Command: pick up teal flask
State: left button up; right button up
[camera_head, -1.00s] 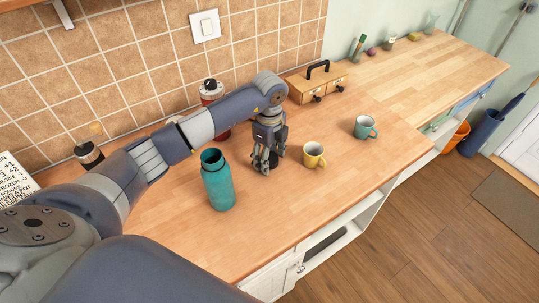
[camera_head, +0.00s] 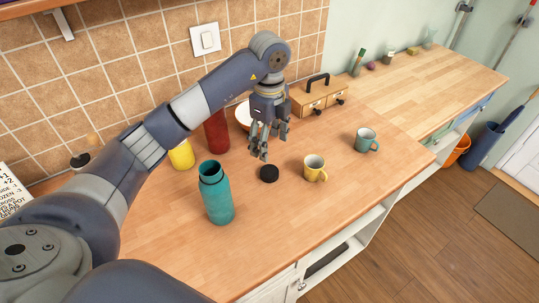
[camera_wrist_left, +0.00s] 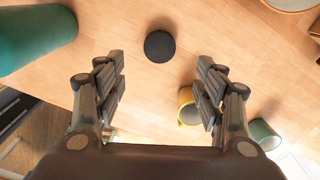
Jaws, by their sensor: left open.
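The teal flask (camera_head: 216,194) stands upright and uncapped on the wooden counter, with its dark mouth open at the top. It also shows at the top left of the left wrist view (camera_wrist_left: 30,35), outside the fingers. My left gripper (camera_head: 265,150) is open and empty, pointing down above the counter to the right of and behind the flask. A black round lid (camera_head: 268,174) lies on the counter just below the fingers. In the left wrist view the lid (camera_wrist_left: 160,45) sits beyond and between the two open fingers (camera_wrist_left: 163,75). My right gripper is not in view.
A yellow mug (camera_head: 315,169) and a teal mug (camera_head: 366,140) stand to the right. A red canister (camera_head: 216,132), a yellow container (camera_head: 181,155) and a wooden drawer box (camera_head: 317,97) stand behind. The counter in front of the lid is clear.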

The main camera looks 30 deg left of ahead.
aim_at(214, 186)
jog(key=k+l, duration=0.3)
jog(key=k, duration=0.15)
jog(key=k+l, duration=0.3)
jog(key=k, duration=0.15)
jog(key=k+l, duration=0.35)
jog(key=k, duration=0.1)
